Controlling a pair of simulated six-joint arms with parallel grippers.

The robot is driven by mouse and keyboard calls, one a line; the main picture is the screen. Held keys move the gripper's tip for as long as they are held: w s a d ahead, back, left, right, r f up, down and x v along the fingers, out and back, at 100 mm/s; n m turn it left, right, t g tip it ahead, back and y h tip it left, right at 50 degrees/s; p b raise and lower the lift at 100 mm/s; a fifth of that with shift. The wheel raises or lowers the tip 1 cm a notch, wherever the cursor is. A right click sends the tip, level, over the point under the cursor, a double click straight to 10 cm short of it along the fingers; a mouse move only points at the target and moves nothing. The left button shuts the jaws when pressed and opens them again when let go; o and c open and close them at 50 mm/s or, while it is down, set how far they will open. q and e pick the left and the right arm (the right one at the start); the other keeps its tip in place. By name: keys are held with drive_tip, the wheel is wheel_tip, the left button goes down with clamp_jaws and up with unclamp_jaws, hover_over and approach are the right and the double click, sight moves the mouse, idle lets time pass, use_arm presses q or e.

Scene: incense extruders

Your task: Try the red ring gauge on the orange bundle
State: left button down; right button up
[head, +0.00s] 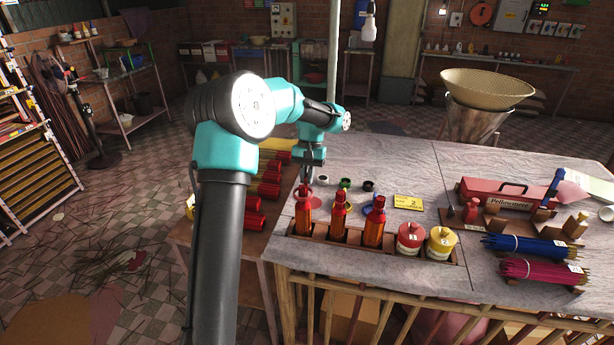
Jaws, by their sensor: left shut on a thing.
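My left gripper (308,177) points down at the table's left part, just above the leftmost orange-red bottle (303,218). It is shut on what looks like the red ring gauge (303,194), a small red ring at the bottle's top. I cannot tell whether the ring is around the neck or in front of it. No bundle that is plainly orange shows. A blue bundle (530,247) and a magenta bundle (540,270) lie at the right front. My right gripper is not in view.
A white ring (323,184), a green ring (345,183) and a black ring (368,186) sit behind the bottles. A wooden rack (342,240) holds bottles, a red jar (410,238) and a yellow jar (440,242). The table's middle back is clear.

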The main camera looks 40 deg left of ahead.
sight(307, 187)
use_arm(q)
drive_tip(key=shift+f, duration=2.1)
idle(0.3)
drive_tip(key=shift+r, duration=0.15)
drive_tip(key=shift+r, duration=5.35)
